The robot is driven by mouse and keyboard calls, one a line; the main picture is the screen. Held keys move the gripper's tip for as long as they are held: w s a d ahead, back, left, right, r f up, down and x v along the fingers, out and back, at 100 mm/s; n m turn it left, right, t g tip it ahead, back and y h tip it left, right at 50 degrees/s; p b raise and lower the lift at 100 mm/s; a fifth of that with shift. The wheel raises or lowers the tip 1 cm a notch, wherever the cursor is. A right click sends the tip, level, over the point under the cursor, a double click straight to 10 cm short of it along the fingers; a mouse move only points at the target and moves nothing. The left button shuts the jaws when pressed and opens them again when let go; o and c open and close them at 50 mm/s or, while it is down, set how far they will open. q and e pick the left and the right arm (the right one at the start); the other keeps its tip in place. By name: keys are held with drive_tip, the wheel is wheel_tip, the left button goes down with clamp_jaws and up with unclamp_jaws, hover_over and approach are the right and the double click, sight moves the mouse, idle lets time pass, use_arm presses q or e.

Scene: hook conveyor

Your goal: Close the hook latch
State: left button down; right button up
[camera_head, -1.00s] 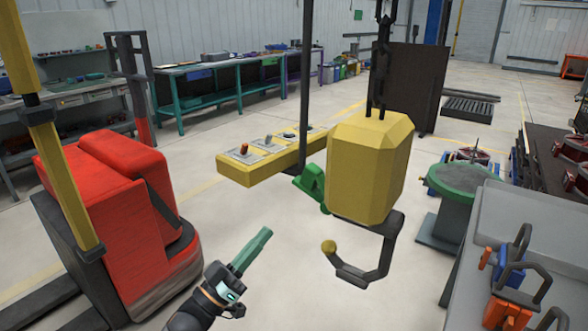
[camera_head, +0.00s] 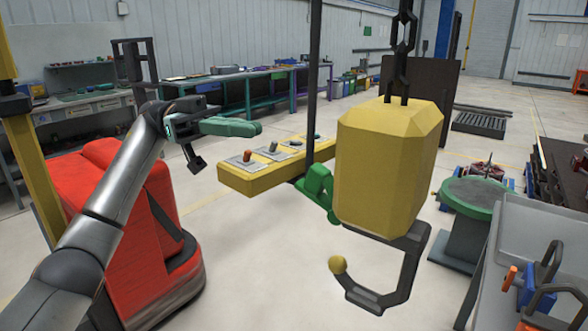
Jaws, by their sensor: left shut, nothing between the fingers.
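A yellow hoist block (camera_head: 388,165) hangs from a dark chain in the right middle of the head view. Below it is a dark curved hook (camera_head: 372,299) with a yellow ball (camera_head: 338,265) on its tip. A green latch piece (camera_head: 318,187) sits at the left of the block, standing away from the hook's tip. My left gripper (camera_head: 254,129) is shut and empty, up and left of the green latch, above the yellow control box. It touches neither hook nor latch as far as I can see. My right gripper is not in view.
A yellow control box (camera_head: 262,174) with several switches hangs from a dark pole, just below my left gripper. A red machine (camera_head: 158,225) stands behind my left arm. A grey table (camera_head: 532,232) with clamps is at the right, near a green drum (camera_head: 482,202).

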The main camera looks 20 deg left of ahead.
use_arm(q)
drive_tip(key=shift+s+a+r+y, duration=0.3)
drive_tip(key=shift+a+r+y, duration=0.1)
drive_tip(key=shift+a+y, duration=0.1)
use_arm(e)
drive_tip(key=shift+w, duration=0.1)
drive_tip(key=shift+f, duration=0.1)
